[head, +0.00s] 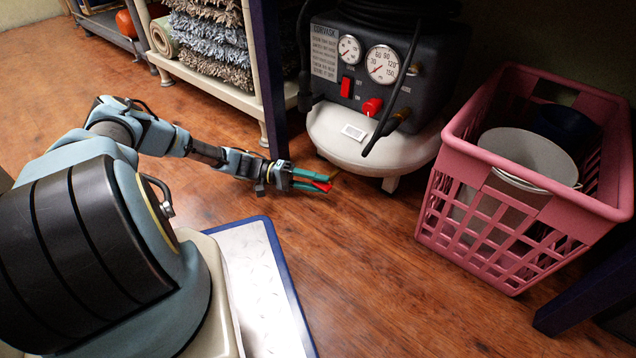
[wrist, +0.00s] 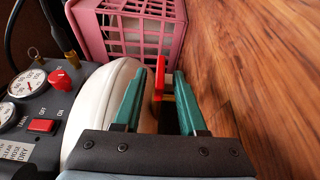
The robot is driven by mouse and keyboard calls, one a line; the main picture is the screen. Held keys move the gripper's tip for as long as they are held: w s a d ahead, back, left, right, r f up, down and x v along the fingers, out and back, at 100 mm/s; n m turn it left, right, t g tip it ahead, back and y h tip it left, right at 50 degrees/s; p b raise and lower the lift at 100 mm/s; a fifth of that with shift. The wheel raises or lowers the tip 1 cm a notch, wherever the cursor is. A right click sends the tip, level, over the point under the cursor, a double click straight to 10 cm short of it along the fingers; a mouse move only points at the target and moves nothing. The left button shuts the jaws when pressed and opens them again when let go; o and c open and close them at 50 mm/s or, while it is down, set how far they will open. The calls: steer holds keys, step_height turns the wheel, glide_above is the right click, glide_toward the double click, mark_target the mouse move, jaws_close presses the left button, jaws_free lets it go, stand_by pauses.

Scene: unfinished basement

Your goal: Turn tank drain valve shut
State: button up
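The compressor's white tank (head: 350,135) stands low on the floor, and the wrist view shows its pale side (wrist: 95,110). The drain valve has a red lever (wrist: 160,75) with a small yellow part below it. The lever also shows in the head view (head: 323,186), low by the tank's near side. My gripper (head: 318,180) has green fingers and reaches in from the left, close to the floor. In the wrist view, my gripper (wrist: 160,78) is open, with the red lever between its fingers and a gap visible on both sides. The valve's lower body is mostly hidden.
The compressor's dark panel (wrist: 45,105) has gauges, a red switch and a red knob. A pink basket (head: 490,185) holding a white bucket (head: 528,155) stands right of the tank. A dark post (head: 268,75) and a shelf with rugs (head: 210,45) stand left. Wooden floor in front is clear.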

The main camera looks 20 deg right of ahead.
steer(key=shift+w, duration=0.1)
steer(key=p+v, duration=0.3)
steer(key=v, duration=0.7)
steer(key=shift+w+a, duration=0.15)
steer(key=shift+a, duration=0.15)
steer(key=s+a+r+n+t+y+p, duration=0.1)
steer(key=a+r+t+y+p, duration=0.3)
steer(key=r, duration=0.9)
steer(key=s+a+r+n+t+y+p, duration=0.1)
steer(key=a+r+y+p, duration=0.5)
steer(key=r, duration=0.7)
steer(key=s+a+r+n+t+y+p, duration=0.1)
steer(key=s+a+r+t+p, duration=0.2)
steer(key=r, duration=0.5)
steer(key=s+a+r+n+t+y+p, duration=0.2)
steer(key=s+a+r, duration=0.15)
steer(key=r, duration=0.35)
steer(key=s+a+r+n+t+y+p, duration=0.1)
steer(key=s+a+r+t+p, duration=0.2)
steer(key=r, duration=0.5)
step_height(320, 180, up, 38)
steer(key=a+p, duration=0.1)
steer(key=p, duration=3.6)
steer(key=shift+w+p, duration=0.15)
steer(key=shift+p, duration=0.2)
steer(key=shift+f, duration=0.2)
